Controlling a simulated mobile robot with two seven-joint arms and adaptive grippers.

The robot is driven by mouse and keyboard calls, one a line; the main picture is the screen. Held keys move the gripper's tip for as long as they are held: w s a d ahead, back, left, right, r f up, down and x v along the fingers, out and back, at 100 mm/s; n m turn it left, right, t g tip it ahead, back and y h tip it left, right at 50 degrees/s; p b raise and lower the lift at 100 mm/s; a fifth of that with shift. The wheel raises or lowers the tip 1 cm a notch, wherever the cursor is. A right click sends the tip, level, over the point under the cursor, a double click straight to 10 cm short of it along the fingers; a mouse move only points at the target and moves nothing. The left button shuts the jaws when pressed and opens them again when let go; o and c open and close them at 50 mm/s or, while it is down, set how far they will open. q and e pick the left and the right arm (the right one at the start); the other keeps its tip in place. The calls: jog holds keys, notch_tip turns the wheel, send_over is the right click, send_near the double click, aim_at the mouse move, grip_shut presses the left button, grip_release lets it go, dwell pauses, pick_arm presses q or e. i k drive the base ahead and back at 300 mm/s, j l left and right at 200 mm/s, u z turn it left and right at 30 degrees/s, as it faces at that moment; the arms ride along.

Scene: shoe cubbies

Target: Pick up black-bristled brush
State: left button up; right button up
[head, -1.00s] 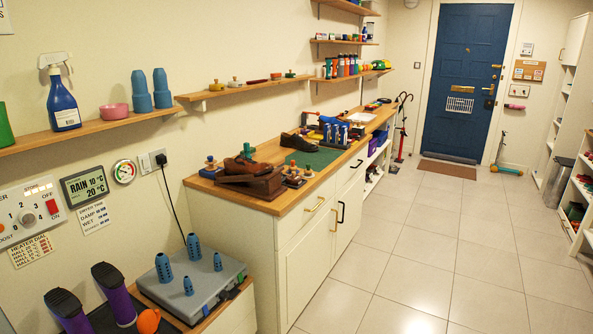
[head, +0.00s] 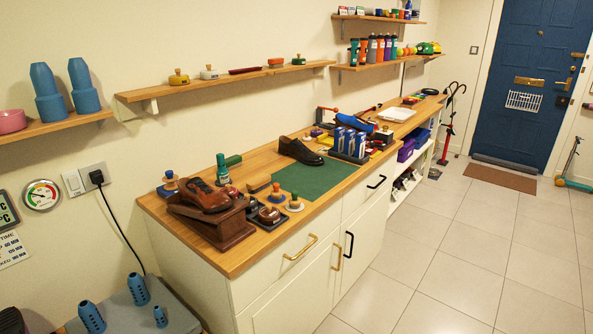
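I cannot tell for certain which item is the black-bristled brush; the bristles are too small to make out. Candidates on the counter are a wooden-backed brush (head: 258,184) left of the green mat and a green block-like item (head: 233,161) behind it. On the wall shelf lie a long dark red item (head: 245,70) and round knobbed pieces in yellow (head: 179,77), white (head: 209,73) and green (head: 298,60). Neither of my grippers is in view.
The wooden counter (head: 175,222) holds a brown shoe (head: 206,195) on a wooden stand, a black shoe (head: 300,151) and a green mat (head: 312,178). A wall shelf (head: 230,80) runs above it. The tiled floor (head: 460,240) to the right is clear.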

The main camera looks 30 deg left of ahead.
aim_at(258, 183)
jog(key=i+l+u, duration=0.1)
jog(key=i+u, duration=0.35)
jog(key=i+l+u, duration=0.25)
jog(key=i+u, duration=0.15)
jog(key=i+l+u, duration=0.45)
jog(key=i+j, duration=0.05)
